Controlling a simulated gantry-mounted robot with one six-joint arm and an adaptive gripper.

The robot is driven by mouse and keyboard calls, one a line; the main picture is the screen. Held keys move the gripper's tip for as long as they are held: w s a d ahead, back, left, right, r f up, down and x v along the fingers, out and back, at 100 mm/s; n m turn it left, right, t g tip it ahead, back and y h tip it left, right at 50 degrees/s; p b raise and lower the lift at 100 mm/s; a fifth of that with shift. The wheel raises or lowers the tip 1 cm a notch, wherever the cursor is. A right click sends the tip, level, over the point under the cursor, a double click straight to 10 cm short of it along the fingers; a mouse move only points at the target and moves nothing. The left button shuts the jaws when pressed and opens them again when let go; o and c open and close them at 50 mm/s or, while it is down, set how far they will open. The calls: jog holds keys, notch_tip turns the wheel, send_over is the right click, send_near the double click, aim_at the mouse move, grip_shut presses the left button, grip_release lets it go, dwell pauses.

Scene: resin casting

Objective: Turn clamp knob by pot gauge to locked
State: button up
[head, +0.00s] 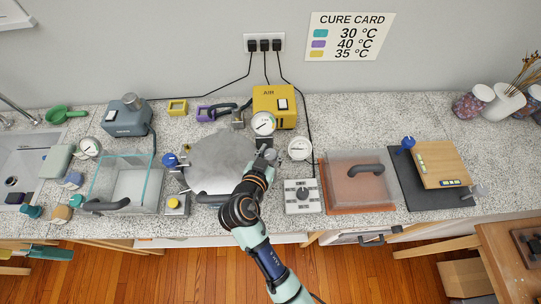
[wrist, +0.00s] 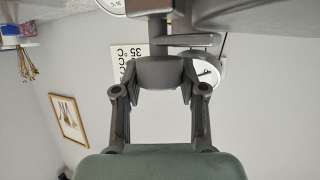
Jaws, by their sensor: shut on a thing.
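The pressure pot's grey lid (head: 222,158) lies at mid-counter. A round gauge (head: 263,123) with a white and teal face stands at its back right. A grey clamp knob (head: 266,153) sits at the pot's right edge, just in front of that gauge. My gripper (head: 261,163) reaches it from the front. In the wrist view my gripper (wrist: 158,95) is shut on the dark grey knob (wrist: 163,74), one finger on each side. A gauge dial (wrist: 208,72) shows just beyond. I cannot tell the knob's locked mark.
A blue knob (head: 170,160) is at the pot's left edge. A yellow air unit (head: 274,106) stands behind the gauge. A white dial (head: 299,148) and a switch box (head: 303,196) are to the right. A clear-lidded box (head: 361,181) stands farther right.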

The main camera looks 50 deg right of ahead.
jog(key=shift+f, duration=0.2)
jog(key=o, duration=1.2)
jog(key=shift+c, duration=0.2)
jog(key=shift+r, duration=0.1)
jog(key=v, duration=1.2)
jog(key=shift+w, duration=0.1)
